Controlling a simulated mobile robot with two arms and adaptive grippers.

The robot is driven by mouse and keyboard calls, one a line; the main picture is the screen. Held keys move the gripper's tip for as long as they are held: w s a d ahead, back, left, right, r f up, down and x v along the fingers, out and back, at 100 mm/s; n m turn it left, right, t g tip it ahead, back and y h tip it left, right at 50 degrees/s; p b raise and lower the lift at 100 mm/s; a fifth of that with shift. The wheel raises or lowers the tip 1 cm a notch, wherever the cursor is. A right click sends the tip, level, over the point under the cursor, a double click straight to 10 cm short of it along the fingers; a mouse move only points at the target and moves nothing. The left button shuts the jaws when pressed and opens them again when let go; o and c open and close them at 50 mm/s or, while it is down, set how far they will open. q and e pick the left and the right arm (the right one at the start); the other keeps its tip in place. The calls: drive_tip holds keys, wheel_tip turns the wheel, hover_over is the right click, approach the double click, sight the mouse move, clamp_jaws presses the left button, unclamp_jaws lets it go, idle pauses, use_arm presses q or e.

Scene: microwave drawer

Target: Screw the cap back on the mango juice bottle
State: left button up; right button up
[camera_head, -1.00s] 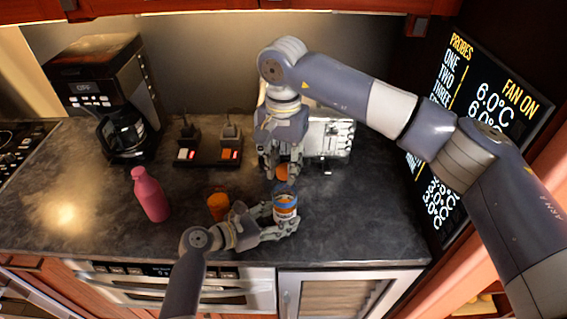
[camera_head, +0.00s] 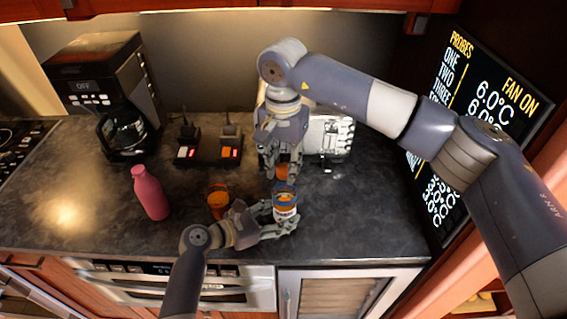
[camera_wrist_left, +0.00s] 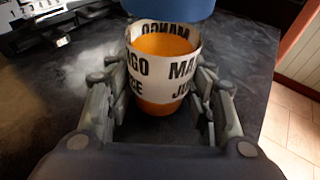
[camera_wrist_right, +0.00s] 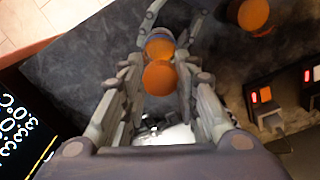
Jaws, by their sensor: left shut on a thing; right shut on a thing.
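The mango juice bottle (camera_head: 285,211) has an orange body, a white lettered label and a blue upper part. My left gripper (camera_head: 283,220) is shut around its side and holds it upright; the label shows between the fingers in the left wrist view (camera_wrist_left: 160,70). An orange cap (camera_head: 282,172) is between the fingers of my right gripper (camera_head: 281,174), which points down and is shut on it, just above the bottle. In the right wrist view the round cap (camera_wrist_right: 160,77) appears close to the bottle's top (camera_wrist_right: 158,48).
A pink bottle (camera_head: 150,194) stands at the left. An orange container (camera_head: 217,201) stands behind my left wrist. The right counter (camera_head: 360,210) is clear.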

drive_tip(key=shift+f, duration=0.15)
drive_tip(key=o, duration=1.4)
drive_tip(key=shift+c, duration=0.2)
drive_tip(key=shift+r, duration=3.1)
use_arm(q)
drive_tip(key=o, duration=0.9)
